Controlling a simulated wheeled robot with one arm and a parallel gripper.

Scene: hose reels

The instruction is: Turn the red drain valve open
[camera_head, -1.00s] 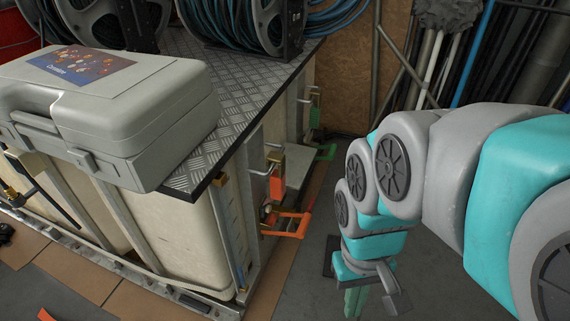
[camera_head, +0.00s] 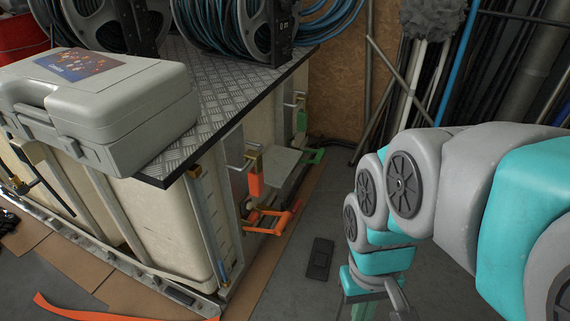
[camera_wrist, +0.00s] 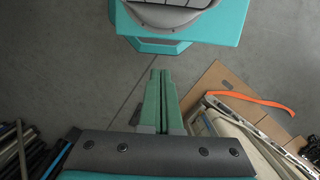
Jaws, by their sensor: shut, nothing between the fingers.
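The red drain valve seems to be among the orange-red parts on the near end of the tank frame. There I see an upright orange-red handle (camera_head: 256,185) and, below it, an orange lever (camera_head: 278,218) sticking out to the right. I cannot tell for sure which part is the valve handle. My gripper (camera_wrist: 160,76) is shut and empty in the wrist view, with its two green fingers together over bare floor. In the head view it hangs at the bottom, right of the valves and apart from them, with its fingertips cut off by the frame edge.
A green valve handle (camera_head: 315,156) sits farther back on the frame. A grey case (camera_head: 120,110) lies on the checker-plate top (camera_head: 215,110), near hose reels (camera_head: 240,25). A dark flat object (camera_head: 320,258) and an orange strip (camera_head: 100,312) lie on the floor. Grey floor right of the frame is mostly clear.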

